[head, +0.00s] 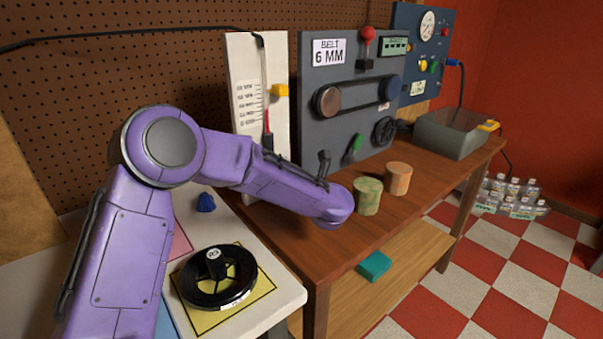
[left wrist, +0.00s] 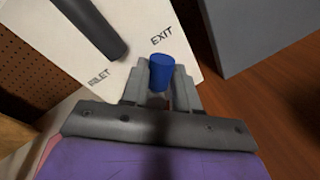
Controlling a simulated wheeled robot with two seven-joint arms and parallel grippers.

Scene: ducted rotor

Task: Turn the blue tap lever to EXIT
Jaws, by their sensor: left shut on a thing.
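In the left wrist view the blue tap lever (left wrist: 161,73) shows as a blue cylinder between the two grey fingers of my left gripper (left wrist: 160,88), which is shut on it. The lever is in front of a white board (left wrist: 190,42). The printed word EXIT (left wrist: 162,36) is just above the lever in the picture. A second label, apparently INLET (left wrist: 98,78), is further left. The tap's body and pivot are hidden. In the head view the white board (head: 243,60) stands upright; my purple arm covers its lower part, and lever and gripper are hidden. My right gripper is not in view.
A black tube (left wrist: 92,28) runs along the board near INLET. Right of the board stands a grey belt panel (head: 320,130). Green (head: 367,196) and orange (head: 398,178) cylinders stand on the wooden bench.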

